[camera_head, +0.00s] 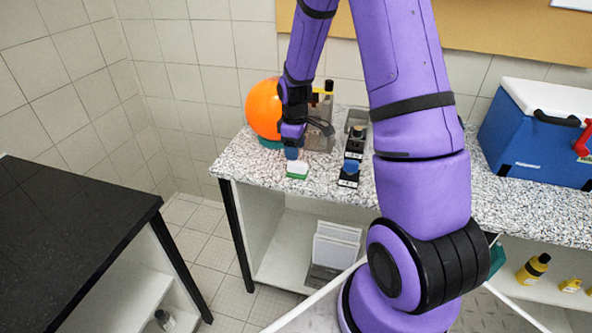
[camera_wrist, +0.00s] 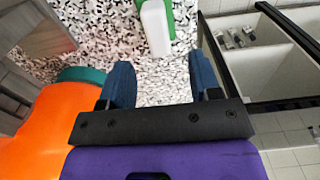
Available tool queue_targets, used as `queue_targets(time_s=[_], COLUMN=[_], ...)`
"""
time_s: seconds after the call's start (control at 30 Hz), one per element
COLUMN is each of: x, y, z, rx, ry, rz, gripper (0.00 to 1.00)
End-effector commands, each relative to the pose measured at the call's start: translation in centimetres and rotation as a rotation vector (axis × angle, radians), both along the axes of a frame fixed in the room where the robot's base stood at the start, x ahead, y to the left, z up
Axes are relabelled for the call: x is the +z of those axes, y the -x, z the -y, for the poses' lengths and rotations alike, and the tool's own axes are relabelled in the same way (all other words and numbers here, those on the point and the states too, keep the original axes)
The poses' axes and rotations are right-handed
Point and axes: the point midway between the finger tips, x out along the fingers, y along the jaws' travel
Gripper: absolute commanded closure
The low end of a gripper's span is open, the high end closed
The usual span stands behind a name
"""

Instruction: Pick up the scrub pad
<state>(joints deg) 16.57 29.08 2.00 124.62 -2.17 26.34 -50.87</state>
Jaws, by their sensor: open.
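The scrub pad (camera_head: 297,170), white with a green layer, lies on the speckled counter (camera_head: 262,181) near its front left edge. In the wrist view the scrub pad (camera_wrist: 155,27) shows at the top, cut off by the picture edge. My gripper (camera_head: 292,154) is just above and behind the pad in the head view. In the wrist view my gripper (camera_wrist: 163,75) has its two blue fingers apart, with only speckled counter between them. The pad lies beyond the fingertips, roughly in line with the gap.
An orange ball (camera_head: 262,108) on a teal base stands left of my gripper, close to it in the wrist view. A black device (camera_head: 351,160) and a grey case (camera_head: 319,136) stand nearby. A blue cooler (camera_head: 535,135) is at right, a black-topped table (camera_head: 75,220) at left.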

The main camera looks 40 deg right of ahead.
Motion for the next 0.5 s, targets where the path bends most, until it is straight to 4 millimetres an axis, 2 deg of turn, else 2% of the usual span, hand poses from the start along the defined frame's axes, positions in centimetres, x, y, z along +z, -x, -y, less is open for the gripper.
queue_targets(time_s=[0.27, 0.5], x=[-2.0, -5.3], y=[0.2, 0.4], z=[0.1, 0.6], rx=[0.0, -0.001], ry=[0.0, -0.001], rz=[-0.003, -0.003], gripper=[0.43, 0.43])
